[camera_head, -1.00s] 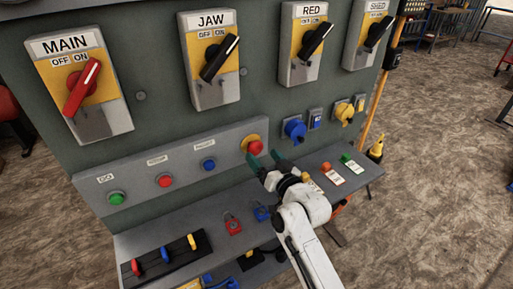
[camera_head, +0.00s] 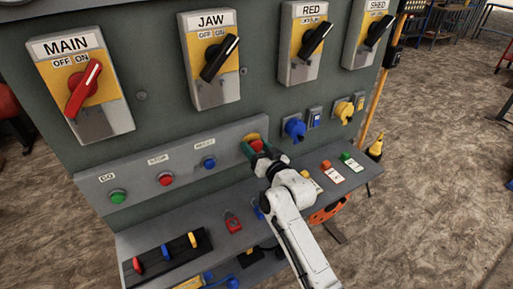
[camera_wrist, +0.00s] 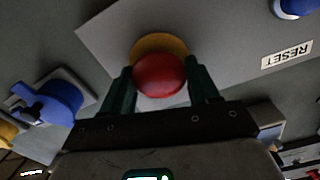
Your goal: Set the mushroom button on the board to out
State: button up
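The mushroom button (camera_wrist: 160,76) is a red dome on a yellow ring, at the right end of the grey button strip. In the head view the button (camera_head: 256,145) is partly hidden by my gripper (camera_head: 256,150). In the wrist view my gripper (camera_wrist: 160,84) has its two dark green fingers apart, one on each side of the red dome. Narrow gaps seem to show between the fingers and the dome; I cannot tell whether either one touches it. I cannot tell from these views whether the button is in or out.
The strip also bears a blue button (camera_head: 208,163), a red button (camera_head: 165,179) and a green button (camera_head: 118,196). A blue plug (camera_head: 295,129) and a yellow plug (camera_head: 344,111) sit to the right. Below is a shelf with a red padlock (camera_head: 233,222) and tags.

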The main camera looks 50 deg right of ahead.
jog(key=c, duration=0.9)
jog(key=shift+s+a, duration=0.1)
jog(key=shift+s, duration=0.4)
jog(key=shift+c, duration=0.2)
jog(key=shift+s+r, duration=0.15)
jog(key=shift+c, duration=0.2)
jog(key=o, duration=1.5)
jog(key=shift+s, duration=0.1)
jog(key=shift+s+a+b, duration=0.15)
jog(key=shift+s+b, duration=0.1)
jog(key=shift+b, duration=0.05)
jog(key=b+v, duration=0.1)
jog(key=v, duration=0.9)
jog(key=shift+b, duration=0.3)
